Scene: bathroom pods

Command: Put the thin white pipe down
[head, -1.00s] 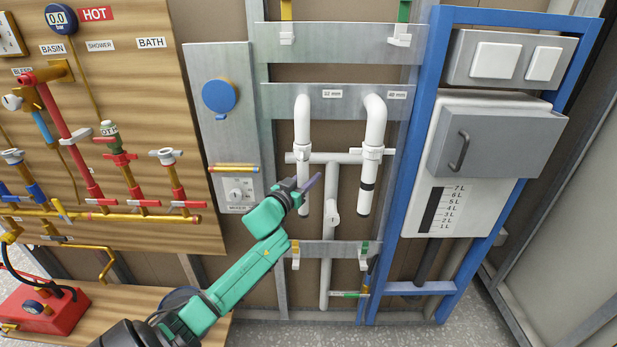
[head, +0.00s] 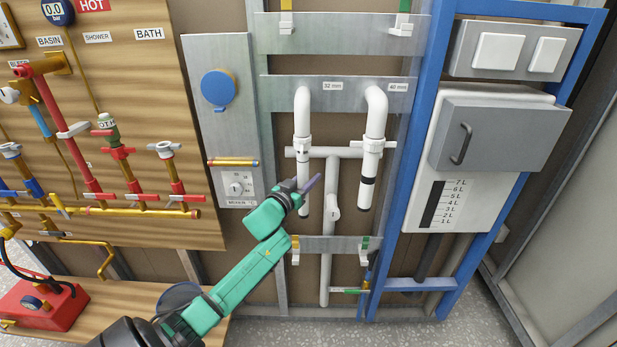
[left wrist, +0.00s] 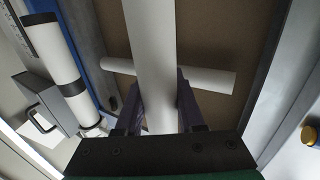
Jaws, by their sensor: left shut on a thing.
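The thin white pipe (head: 304,173) stands upright below the white elbow (head: 303,103) marked 32 mm. My left gripper (head: 311,186) is shut on its lower part, from the left and front. In the left wrist view the pipe (left wrist: 152,50) runs upright between the two dark fingers (left wrist: 160,98). Its lower end shows just below the fingers in the head view. I cannot tell whether its top touches the fitting above. A thicker white pipe with a black band (head: 370,165) hangs on the right under the 40 mm elbow. My right gripper is not in view.
White drain pipework with a crossbar (head: 333,210) stands close behind the held pipe. A lower metal rail (head: 330,244) carries yellow and green marked clips (head: 295,258). A blue frame (head: 418,150) stands right, and a board with coloured pipes (head: 120,100) left.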

